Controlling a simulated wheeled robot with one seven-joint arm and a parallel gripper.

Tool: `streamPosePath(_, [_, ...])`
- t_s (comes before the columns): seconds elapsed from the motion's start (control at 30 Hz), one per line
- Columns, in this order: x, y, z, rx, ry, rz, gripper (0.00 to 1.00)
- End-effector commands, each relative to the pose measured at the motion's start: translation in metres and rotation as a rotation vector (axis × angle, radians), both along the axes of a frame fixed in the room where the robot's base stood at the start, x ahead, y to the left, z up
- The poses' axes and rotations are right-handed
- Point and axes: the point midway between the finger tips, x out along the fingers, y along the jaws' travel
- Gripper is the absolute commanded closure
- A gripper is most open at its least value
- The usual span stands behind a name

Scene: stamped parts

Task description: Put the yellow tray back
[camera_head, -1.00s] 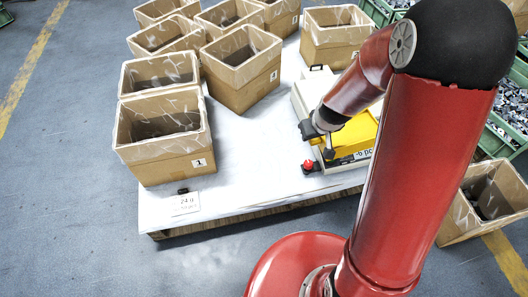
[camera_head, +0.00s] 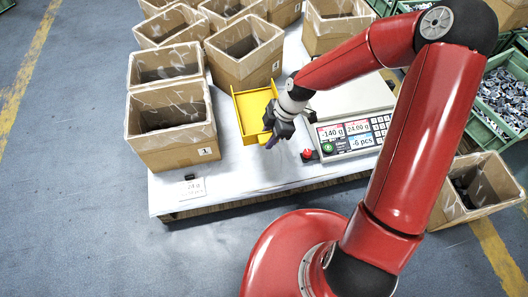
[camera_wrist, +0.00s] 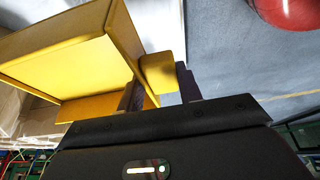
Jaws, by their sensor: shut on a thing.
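The yellow tray (camera_head: 254,110) is over the white table, just left of the scale (camera_head: 347,120). My gripper (camera_head: 273,138) is shut on the tray's near right end. In the wrist view the tray (camera_wrist: 75,60) fills the upper left, and its small yellow tab (camera_wrist: 158,75) sits between my fingers (camera_wrist: 160,92). The tray looks empty and a little tilted. I cannot tell whether its underside touches the table. The scale's display reads -140 g, 24.00 g and -6 pcs, and its platform is bare where it shows.
Cardboard boxes stand along the table's left and back, one numbered 1 (camera_head: 172,130) close to the tray. A red button (camera_head: 309,154) sits by the scale's left corner. A small card (camera_head: 193,188) lies at the front left. The table's front middle (camera_head: 228,180) is clear.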

Motion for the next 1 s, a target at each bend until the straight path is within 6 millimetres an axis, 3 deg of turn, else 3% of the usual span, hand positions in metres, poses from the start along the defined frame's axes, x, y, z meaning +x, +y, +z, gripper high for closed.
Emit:
streamPosePath(0.1, [-0.002, 0.001, -0.036, 0.000, 0.007, 0.000, 1.00])
streamPosePath(0.4, [-0.001, 0.000, -0.113, 0.000, 0.004, -0.005, 1.00])
streamPosePath(0.53, [-0.001, 0.000, -0.134, -0.001, 0.002, -0.005, 1.00])
streamPosePath(0.77, [0.000, 0.000, -0.149, 0.000, 0.001, -0.006, 1.00])
streamPosePath(1.0, [0.000, 0.000, -0.183, -0.001, 0.002, -0.006, 1.00])
